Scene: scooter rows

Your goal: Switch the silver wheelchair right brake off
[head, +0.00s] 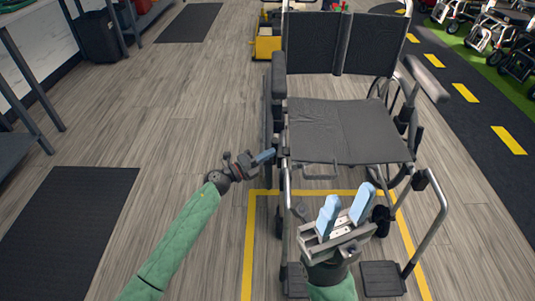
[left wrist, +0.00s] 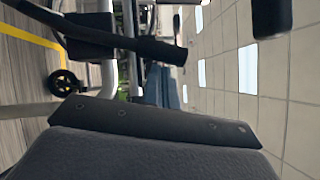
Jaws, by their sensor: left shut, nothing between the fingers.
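The silver wheelchair (head: 345,130) stands facing me, with a black seat and backrest and silver front tubes. Its right side is on the left of the picture. My left gripper (head: 265,157) is shut and empty, its blue fingertips close beside that side, below the armrest (head: 278,75). I cannot tell whether they touch the frame. The right brake lever is not clearly distinguishable there. The left wrist view shows a dark bar (left wrist: 130,38) close up, which I cannot identify surely. My right gripper (head: 346,210) is open and empty in front of the seat.
A yellow floor line (head: 250,240) frames the wheelchair's spot. Footplates (head: 382,278) stick out low at the front. Several other mobility chairs (head: 490,35) stand at the upper right. A dark mat (head: 65,225) lies on open floor at left.

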